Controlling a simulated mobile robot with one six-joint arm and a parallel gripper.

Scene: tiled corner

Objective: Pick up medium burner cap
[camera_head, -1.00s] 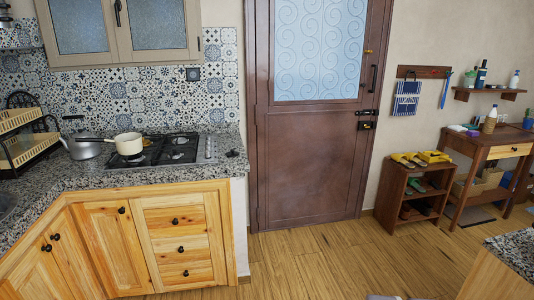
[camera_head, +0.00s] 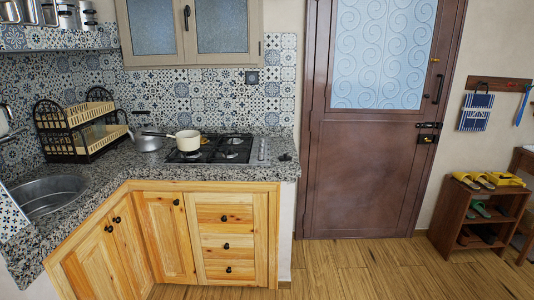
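A small dark round piece (camera_head: 285,157) lies on the granite counter just right of the gas hob. It looks like a burner cap, but it is too small to be sure of its size. My gripper is not in view.
The granite counter (camera_head: 150,170) runs in an L over wooden cabinets (camera_head: 226,240). A sink (camera_head: 52,194), a dish rack (camera_head: 80,128) and a grey kettle (camera_head: 145,138) are to the left. A brown door (camera_head: 370,170) and a shoe shelf (camera_head: 470,222) are to the right. The floor before the door is clear.

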